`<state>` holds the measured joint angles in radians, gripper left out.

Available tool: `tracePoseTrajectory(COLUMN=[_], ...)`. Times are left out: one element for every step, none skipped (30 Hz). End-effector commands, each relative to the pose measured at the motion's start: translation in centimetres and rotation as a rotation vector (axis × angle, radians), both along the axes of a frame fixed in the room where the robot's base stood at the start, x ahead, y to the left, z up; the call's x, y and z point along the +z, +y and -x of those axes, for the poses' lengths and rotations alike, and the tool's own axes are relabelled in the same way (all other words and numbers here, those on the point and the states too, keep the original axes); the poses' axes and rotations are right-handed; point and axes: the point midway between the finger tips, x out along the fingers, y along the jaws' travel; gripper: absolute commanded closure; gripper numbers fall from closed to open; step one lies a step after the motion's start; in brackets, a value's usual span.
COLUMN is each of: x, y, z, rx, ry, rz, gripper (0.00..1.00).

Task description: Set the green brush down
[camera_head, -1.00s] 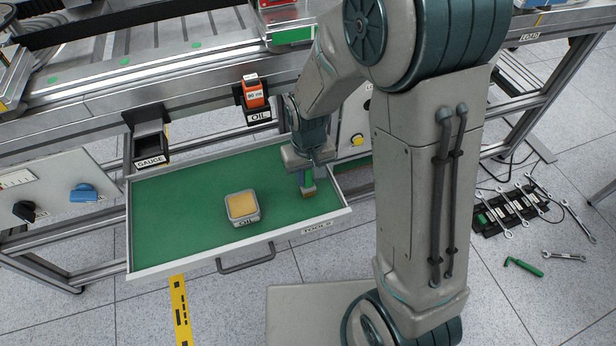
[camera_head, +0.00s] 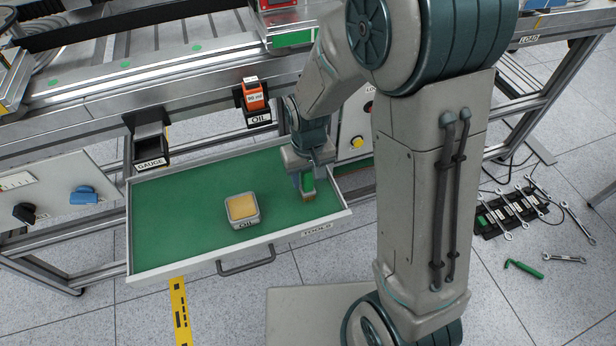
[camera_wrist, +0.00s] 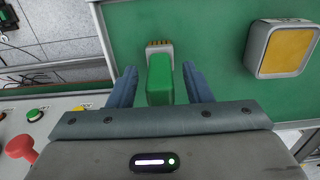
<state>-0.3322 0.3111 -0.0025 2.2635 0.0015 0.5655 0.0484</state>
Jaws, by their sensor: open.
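The green brush (camera_head: 308,187) is in the right part of the open drawer with the green liner (camera_head: 180,205). Its brown bristle end points toward the drawer front. In the wrist view the brush (camera_wrist: 160,80) lies between the two blue fingers, with a gap on each side. My gripper (camera_head: 304,181) is open around the brush, low over the drawer; it also shows in the wrist view (camera_wrist: 160,84). The fingers hide part of the brush in the head view. I cannot tell whether the whole brush rests on the liner.
A square oil tin (camera_head: 242,210) with a yellow top stands left of the brush in the drawer. The drawer's left part is clear. An orange oil container (camera_head: 254,97) and a gauge holder (camera_head: 150,145) are behind. Wrenches (camera_head: 518,207) lie on the right.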

Motion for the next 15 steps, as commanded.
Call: tracePoseTrajectory(x=[1.4, 2.0, 3.0, 3.7, 4.4, 5.3, 5.9, 6.5, 7.3, 7.8, 8.3, 8.9, 9.3, 9.6, 10.0], y=[0.0, 0.0, 0.0, 0.0, 0.0, 0.0, 0.0, 0.0, 0.0, 0.0, 0.0, 0.0, 0.0, 0.0, 0.0], z=[-0.1, -0.1, -0.1, -0.1, -0.1, -0.1, -0.1, -0.1, -0.1, 0.0, 0.0, -0.1, -0.1, 0.0, 0.0], rx=[0.000, 0.000, 0.000, 0.000, 0.000, 0.000, 0.000, 0.000, 0.000, -0.001, -0.001, -0.001, -0.001, -0.001, -0.001], ry=[-0.005, -0.006, -0.005, -0.006, -0.006, -0.006, -0.006, -0.005, -0.005, -0.004, -0.005, -0.004, -0.004, -0.003, -0.002], rz=[-0.001, -0.002, -0.001, -0.002, -0.002, -0.002, -0.002, -0.001, -0.001, -0.001, -0.001, -0.001, -0.001, -0.001, -0.001], gripper=[0.55, 0.55, 0.55, 0.55, 0.55, 0.55, 0.55, 0.55, 0.55, 0.55, 0.55, 0.55, 0.55, 0.55, 0.55])
